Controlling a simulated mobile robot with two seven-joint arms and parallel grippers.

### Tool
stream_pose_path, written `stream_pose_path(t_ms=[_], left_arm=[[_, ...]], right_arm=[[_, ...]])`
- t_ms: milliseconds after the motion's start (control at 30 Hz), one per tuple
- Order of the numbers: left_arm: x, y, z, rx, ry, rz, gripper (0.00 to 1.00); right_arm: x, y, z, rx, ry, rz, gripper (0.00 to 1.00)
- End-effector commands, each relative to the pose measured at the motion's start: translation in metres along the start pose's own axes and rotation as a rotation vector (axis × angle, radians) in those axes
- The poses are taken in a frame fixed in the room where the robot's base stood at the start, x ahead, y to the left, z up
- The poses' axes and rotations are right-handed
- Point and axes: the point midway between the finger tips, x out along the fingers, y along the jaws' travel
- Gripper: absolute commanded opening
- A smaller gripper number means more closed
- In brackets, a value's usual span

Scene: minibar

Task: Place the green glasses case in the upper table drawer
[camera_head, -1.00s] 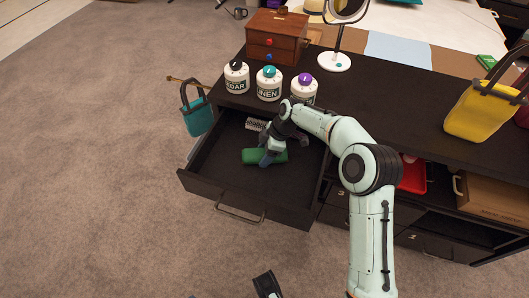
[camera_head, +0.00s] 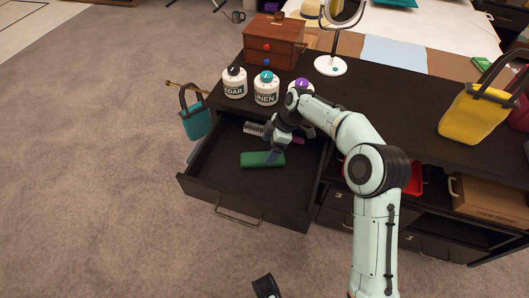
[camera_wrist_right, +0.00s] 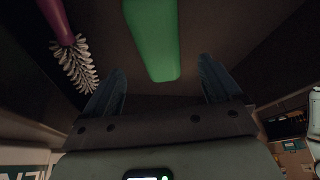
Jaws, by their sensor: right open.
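The green glasses case (camera_head: 258,159) lies on the floor of the open upper drawer (camera_head: 225,184), near its middle. My right gripper (camera_head: 272,154) is open just above and behind the case, over the drawer. In the right wrist view, the case (camera_wrist_right: 153,40) lies beyond the two open fingertips (camera_wrist_right: 160,80), apart from both, with nothing held.
A hairbrush (camera_head: 254,128) lies at the back of the drawer; its bristles (camera_wrist_right: 78,68) show in the wrist view. White bottles (camera_head: 266,90) and a wooden box (camera_head: 273,42) stand on the tabletop. A teal bag (camera_head: 196,121) hangs left of the drawer. The drawer's front left is clear.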

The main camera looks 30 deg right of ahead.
Motion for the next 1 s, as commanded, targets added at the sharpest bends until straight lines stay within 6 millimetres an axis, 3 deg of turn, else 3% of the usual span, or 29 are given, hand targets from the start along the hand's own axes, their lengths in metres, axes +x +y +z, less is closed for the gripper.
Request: stream_pose_path(t_ms=[100, 333, 1000], left_arm=[[-0.009, 0.003, 0.009, 0.003, -0.027, 0.002, 0.87], [-0.016, 0.005, 0.021, 0.005, -0.062, 0.004, 0.87], [-0.017, 0.006, 0.023, 0.005, -0.068, 0.004, 0.87]], right_arm=[[-0.029, 0.001, -0.001, 0.000, 0.001, 0.004, 0.91], [-0.058, 0.000, -0.001, 0.001, 0.001, 0.001, 0.91], [-0.062, 0.000, 0.000, 0.001, 0.001, -0.001, 0.91]])
